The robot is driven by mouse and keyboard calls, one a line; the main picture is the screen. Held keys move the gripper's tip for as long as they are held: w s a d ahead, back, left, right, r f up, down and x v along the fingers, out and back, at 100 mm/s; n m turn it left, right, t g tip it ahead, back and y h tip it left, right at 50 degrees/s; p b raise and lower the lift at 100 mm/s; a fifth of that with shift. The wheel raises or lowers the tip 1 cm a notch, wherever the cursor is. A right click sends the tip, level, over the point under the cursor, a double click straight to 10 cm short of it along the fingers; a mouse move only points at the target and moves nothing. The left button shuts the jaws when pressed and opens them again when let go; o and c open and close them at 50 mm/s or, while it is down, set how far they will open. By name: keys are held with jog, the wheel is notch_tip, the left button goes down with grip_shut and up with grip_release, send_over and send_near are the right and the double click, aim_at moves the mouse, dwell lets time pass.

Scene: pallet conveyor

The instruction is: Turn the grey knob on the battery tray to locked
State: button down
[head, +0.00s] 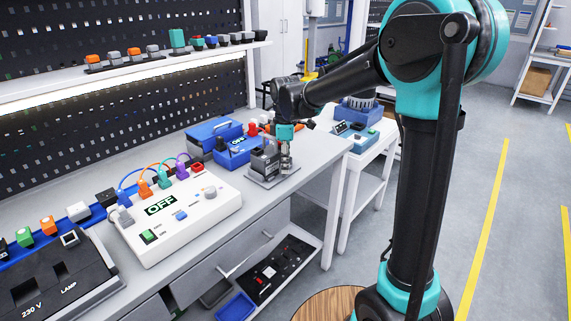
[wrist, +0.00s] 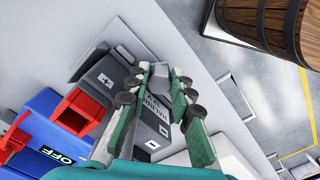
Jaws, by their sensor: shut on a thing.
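The battery tray (head: 262,184) is a flat grey plate on the bench near its right end, with a dark grey battery (head: 264,160) standing on it. In the wrist view the battery (wrist: 108,77) shows plus and minus marks and white lettering, partly covered by my fingers. My gripper (head: 287,166) points down at the right side of the battery. In the wrist view my gripper (wrist: 161,78) is shut on the grey knob (wrist: 158,84), which shows only in part between the fingertips. The knob's lock marking cannot be read.
A white panel (head: 205,220) with an OFF display and coloured plugs stands left of the tray. Blue boxes (head: 214,130) stand behind it, one with red parts close by in the wrist view (wrist: 50,130). The bench's front edge is close on the right.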

jog(key=shift+w+n, duration=0.1)
jog(key=shift+n, duration=2.1)
jog(key=c, duration=1.3)
grip_release()
jog(key=shift+r, duration=4.05)
